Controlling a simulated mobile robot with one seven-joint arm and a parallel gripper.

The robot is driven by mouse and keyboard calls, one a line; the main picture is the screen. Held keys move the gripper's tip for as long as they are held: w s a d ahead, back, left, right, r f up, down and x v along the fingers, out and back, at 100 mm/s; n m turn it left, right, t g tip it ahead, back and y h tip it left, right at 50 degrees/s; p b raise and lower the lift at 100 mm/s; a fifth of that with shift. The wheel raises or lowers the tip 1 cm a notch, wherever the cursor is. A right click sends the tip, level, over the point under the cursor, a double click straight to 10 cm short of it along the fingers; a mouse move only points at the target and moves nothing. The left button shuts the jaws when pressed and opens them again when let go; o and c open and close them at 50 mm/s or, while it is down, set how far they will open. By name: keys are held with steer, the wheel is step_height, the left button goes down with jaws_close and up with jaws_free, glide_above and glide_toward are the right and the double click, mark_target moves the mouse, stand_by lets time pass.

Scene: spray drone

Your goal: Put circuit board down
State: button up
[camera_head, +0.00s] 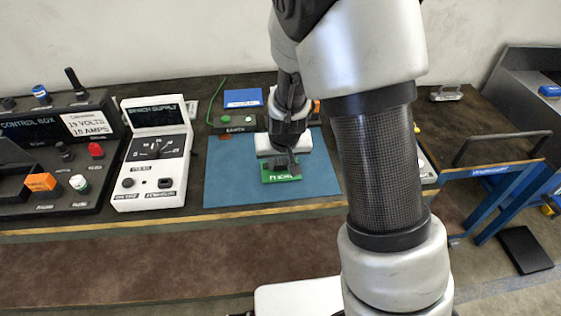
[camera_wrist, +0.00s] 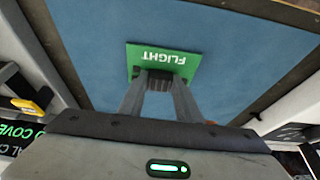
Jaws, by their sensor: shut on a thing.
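The circuit board is a small green plate (camera_head: 282,178) with white lettering, over the blue mat (camera_head: 228,178) on the workbench. In the wrist view the board (camera_wrist: 191,62) reads "FLIGHT" and is seen against the mat (camera_wrist: 235,85). My gripper (camera_head: 284,163) is shut on a dark part at the board's near edge; its fingers (camera_wrist: 158,88) also show in the wrist view. I cannot tell whether the board touches the mat or hangs just above it. My arm hides part of the mat's right side.
A white bench supply (camera_head: 153,160) stands left of the mat, with a dark control box (camera_head: 60,150) further left. A small device with green buttons (camera_head: 235,121) and a blue box (camera_head: 243,98) sit behind the mat. The mat's left part is bare.

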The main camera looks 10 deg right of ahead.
steer(key=shift+f, duration=0.25)
steer(key=o, duration=1.1)
steer(key=shift+r, duration=0.1)
steer(key=shift+r, duration=0.1)
steer(key=shift+r, duration=0.25)
steer(key=s+d+r+p, duration=0.1)
steer(key=s+r, duration=0.3)
steer(key=r, duration=0.3)
steer(key=s+d+r+y+p, duration=0.1)
steer(key=s+r, duration=0.3)
steer(key=r, duration=0.4)
steer(key=s+d+r+p, duration=0.1)
steer(key=s+r+p, duration=0.1)
steer(key=s+r, duration=0.35)
steer(key=shift+t+h, duration=0.5)
steer(key=shift+t, duration=0.1)
steer(key=s+d+r, duration=0.1)
steer(key=s+r, duration=0.1)
steer(key=s, duration=0.1)
steer(key=s+d+r, duration=0.1)
steer(key=s+r, duration=0.2)
steer(key=s+d+r, duration=0.2)
steer(key=s+r, duration=0.1)
steer(key=shift+s+r, duration=0.15)
steer(key=shift+s, duration=0.2)
